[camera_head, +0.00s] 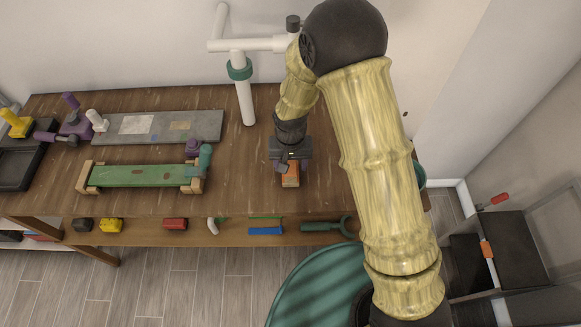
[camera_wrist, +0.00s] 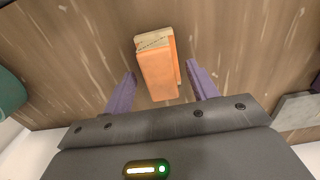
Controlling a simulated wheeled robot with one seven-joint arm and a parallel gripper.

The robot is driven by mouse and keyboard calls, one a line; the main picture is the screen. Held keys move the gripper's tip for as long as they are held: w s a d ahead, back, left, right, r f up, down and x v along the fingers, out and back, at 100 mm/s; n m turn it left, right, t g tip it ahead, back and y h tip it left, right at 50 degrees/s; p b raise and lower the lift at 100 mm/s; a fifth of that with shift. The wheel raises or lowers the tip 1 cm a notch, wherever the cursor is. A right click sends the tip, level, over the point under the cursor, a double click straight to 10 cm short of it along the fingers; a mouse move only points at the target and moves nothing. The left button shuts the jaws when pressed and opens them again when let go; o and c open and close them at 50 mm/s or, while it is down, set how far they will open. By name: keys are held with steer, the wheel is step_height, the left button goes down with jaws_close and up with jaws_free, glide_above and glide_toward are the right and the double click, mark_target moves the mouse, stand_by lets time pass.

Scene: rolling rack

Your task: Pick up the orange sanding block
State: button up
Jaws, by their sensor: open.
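The orange sanding block (camera_head: 291,176) lies on the brown wooden workbench (camera_head: 240,190), right of the bench's middle. In the wrist view the orange block (camera_wrist: 158,76) has a pale wooden end and sits between the two purple fingers. My gripper (camera_head: 289,167) is over the block in the head view and hides part of it. In the wrist view my gripper (camera_wrist: 160,92) is open, with a visible gap between the block and each finger. I cannot tell how far the fingertips are above the bench top.
A white pipe with a green collar (camera_head: 240,70) stands behind the block. A green board on wooden blocks (camera_head: 145,176) and a grey slab (camera_head: 190,128) lie to the left. A lower shelf (camera_head: 190,238) holds several small items. Bare bench surrounds the orange block.

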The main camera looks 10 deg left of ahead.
steer(key=shift+f, duration=0.7)
steer(key=c, duration=1.2)
step_height(320, 180, up, 10)
steer(key=shift+r+b, duration=0.1)
steer(key=shift+b, duration=0.9)
